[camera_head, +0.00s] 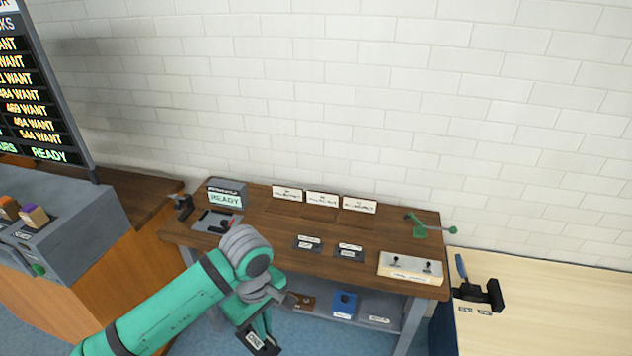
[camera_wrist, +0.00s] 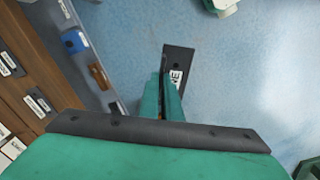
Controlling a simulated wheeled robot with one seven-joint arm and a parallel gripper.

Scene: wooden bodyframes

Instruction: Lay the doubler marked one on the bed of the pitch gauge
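The doubler is a dark flat plate (camera_head: 257,341) with a white label; in the wrist view the plate (camera_wrist: 178,58) shows a label ending in "NE", its start hidden by a finger. My gripper (camera_head: 262,318) is shut on one end of it, and the plate hangs out past the fingertips (camera_wrist: 165,92). It is in front of the dark wooden bench, above the floor. A grey device with a READY display (camera_head: 227,194) and a low grey bed (camera_head: 207,222) stands at the bench's back left. It looks like the pitch gauge, but its small label is unreadable.
Two dark labelled plates (camera_head: 308,242) lie mid-bench (camera_head: 270,215). Three white cards (camera_head: 323,199) stand behind. A white switch box (camera_head: 411,268) and a green tool (camera_head: 420,228) are at the right. The lower shelf holds a blue block (camera_head: 344,304). A pale table (camera_head: 550,310) stands right.

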